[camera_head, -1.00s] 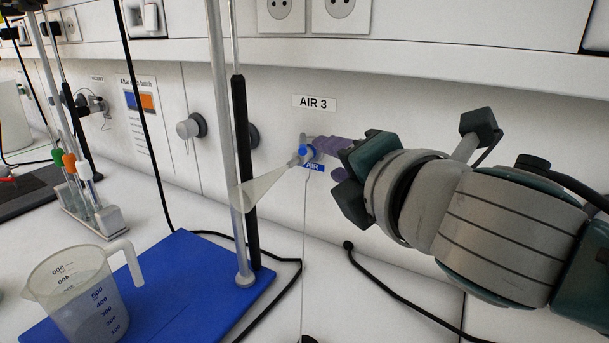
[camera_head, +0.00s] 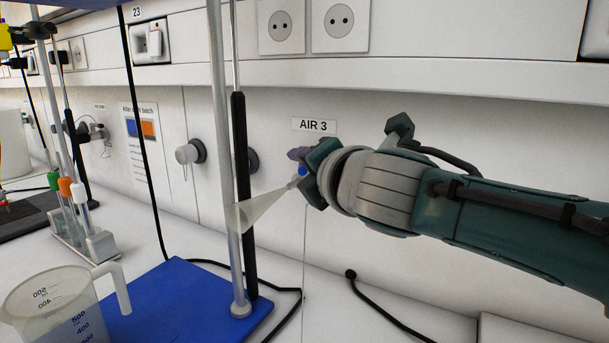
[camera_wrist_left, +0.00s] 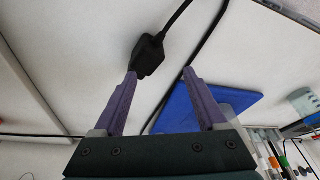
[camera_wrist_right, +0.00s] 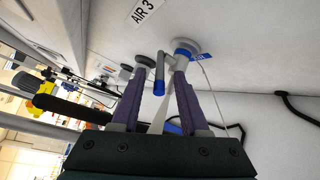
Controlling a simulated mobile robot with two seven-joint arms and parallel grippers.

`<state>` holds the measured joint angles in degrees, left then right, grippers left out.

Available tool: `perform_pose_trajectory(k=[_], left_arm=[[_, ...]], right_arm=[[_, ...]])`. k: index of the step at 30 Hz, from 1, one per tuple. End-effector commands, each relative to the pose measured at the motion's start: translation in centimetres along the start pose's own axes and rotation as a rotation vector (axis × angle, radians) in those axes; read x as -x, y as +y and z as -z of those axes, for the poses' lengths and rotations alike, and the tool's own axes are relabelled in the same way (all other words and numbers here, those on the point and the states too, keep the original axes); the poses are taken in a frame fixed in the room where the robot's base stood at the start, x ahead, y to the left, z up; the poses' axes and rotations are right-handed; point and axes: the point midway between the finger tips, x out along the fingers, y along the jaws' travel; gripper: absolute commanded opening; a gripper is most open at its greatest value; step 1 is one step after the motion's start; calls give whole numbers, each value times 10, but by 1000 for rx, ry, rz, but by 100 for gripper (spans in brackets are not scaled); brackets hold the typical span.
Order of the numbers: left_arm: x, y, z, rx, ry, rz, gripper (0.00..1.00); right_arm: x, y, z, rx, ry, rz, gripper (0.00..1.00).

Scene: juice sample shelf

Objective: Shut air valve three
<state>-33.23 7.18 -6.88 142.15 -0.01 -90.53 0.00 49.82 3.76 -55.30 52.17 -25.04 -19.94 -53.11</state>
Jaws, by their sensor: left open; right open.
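The "AIR 3" label (camera_head: 314,125) is on the white wall panel, and it also shows in the right wrist view (camera_wrist_right: 142,10). The air valve below it is mostly hidden by my right gripper (camera_head: 300,163) in the head view; a bit of blue (camera_head: 302,171) shows. In the right wrist view the valve (camera_wrist_right: 186,48) has a grey round base and a blue-tipped lever (camera_wrist_right: 159,75). The lever appears between the open purple fingers of my right gripper (camera_wrist_right: 161,78); contact is unclear. My left gripper (camera_wrist_left: 159,75) is open and empty.
A clear funnel (camera_head: 262,208) and stand rod (camera_head: 222,120) stand just left of the valve. A blue base (camera_head: 185,300) and a measuring jug (camera_head: 55,305) are at front left. Another wall knob (camera_head: 190,152) is farther left. A black plug (camera_wrist_left: 147,55) is near the left fingers.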

Motion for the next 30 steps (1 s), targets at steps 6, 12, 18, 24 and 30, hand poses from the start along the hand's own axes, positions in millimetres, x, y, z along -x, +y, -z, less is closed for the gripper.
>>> perform_pose_trajectory(k=[6,12,18,24,30], left_arm=[[-2,0,-1,0,-1,0,74],[-2,1,-1,3,-1,-2,74],[-2,2,0,8,0,-7,74],[-2,3,0,10,0,-8,74],[-2,3,0,9,0,-7,74]], right_arm=[[-3,1,0,-1,0,-1,44],[-3,1,0,-1,0,-1,39],[-2,0,0,-1,0,0,16],[-2,0,0,-1,0,0,0],[-2,0,0,-1,0,0,0]])
